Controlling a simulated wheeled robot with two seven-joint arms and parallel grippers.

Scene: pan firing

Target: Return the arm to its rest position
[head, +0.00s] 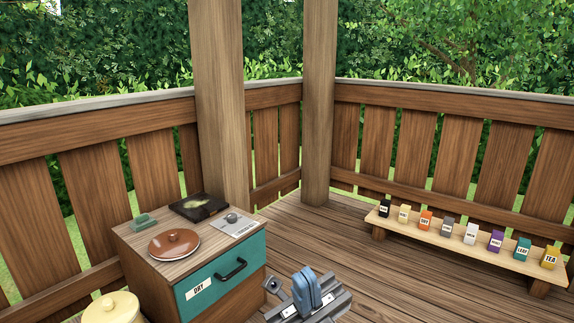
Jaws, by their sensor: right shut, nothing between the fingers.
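My right gripper (306,288) shows at the bottom centre, in front of the wooden cabinet and to the right of its drawer. Its blue fingers are together with nothing between them, above a grey body with white labels. It looks clear of the cabinet, though the exact gap is hard to judge. The rest of the right arm is out of the picture or hidden. My left gripper is not in view.
The cabinet has a shut teal drawer (211,283) marked DRY. A low bench (400,224) bears several labelled boxes. The deck between is clear.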

